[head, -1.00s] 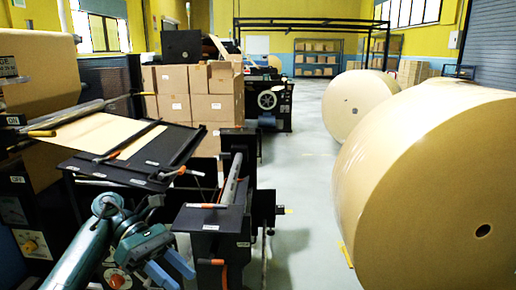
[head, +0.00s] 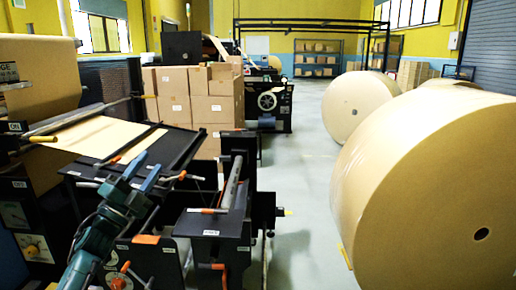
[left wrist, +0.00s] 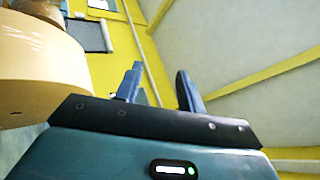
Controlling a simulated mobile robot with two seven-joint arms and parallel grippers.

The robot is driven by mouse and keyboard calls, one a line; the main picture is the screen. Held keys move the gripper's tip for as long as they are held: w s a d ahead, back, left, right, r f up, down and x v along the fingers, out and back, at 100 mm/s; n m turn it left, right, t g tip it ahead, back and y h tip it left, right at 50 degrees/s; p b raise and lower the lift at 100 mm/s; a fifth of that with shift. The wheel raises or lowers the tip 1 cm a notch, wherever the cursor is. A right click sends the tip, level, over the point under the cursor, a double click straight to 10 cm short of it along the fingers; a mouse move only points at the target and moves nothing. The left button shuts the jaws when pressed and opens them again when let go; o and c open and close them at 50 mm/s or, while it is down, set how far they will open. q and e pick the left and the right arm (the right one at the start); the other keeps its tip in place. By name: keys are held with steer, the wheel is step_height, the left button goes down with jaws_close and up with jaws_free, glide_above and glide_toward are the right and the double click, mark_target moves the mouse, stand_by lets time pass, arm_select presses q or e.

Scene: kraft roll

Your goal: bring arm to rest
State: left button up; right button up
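My left arm, teal and grey, comes in at the lower left of the head view. Its left gripper (head: 141,172) points up and away, in front of the black tray with the kraft sheet. In the left wrist view the two blue fingers of the left gripper (left wrist: 158,86) stand apart with nothing between them. Whether the gripper touches the tray edge cannot be told, but it appears over it in the picture. My right arm and gripper are not in view.
The machine's black tray (head: 173,150) holds a kraft sheet (head: 105,137). A kraft roll (head: 38,75) sits at left. Stacked cartons (head: 210,108) stand behind. Large kraft rolls (head: 425,190) stand on the right. The grey floor (head: 305,190) between is clear.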

arm_select(q)
steer(key=w+a+f+n+g+y, duration=0.2)
steer(key=a+f+n+y, duration=0.4)
steer(key=n, duration=0.4)
steer(key=w+a+f+n+g+y, duration=0.3)
steer(key=f+n+y, duration=0.45)
steer(key=n, duration=0.25)
steer(key=s+d+f+m+g+h, duration=0.1)
steer(key=s+d+f, duration=0.5)
steer(key=s+f, duration=0.35)
steer(key=s+d+f+g+h, duration=0.2)
steer(key=s+d+f, duration=0.4)
steer(key=s+f, duration=0.3)
steer(key=s+d+f+g, duration=0.1)
steer(key=s+d+f, duration=0.1)
steer(key=s, duration=0.5)
steer(key=s+d+f+g+h, duration=0.1)
steer(key=s+d+f, duration=0.1)
steer(key=s+d, duration=0.2)
steer(key=s+d+f+g+h, duration=0.1)
steer(key=s+d+f, duration=0.1)
steer(key=s, duration=0.8)
steer(key=shift+d+n, duration=0.4)
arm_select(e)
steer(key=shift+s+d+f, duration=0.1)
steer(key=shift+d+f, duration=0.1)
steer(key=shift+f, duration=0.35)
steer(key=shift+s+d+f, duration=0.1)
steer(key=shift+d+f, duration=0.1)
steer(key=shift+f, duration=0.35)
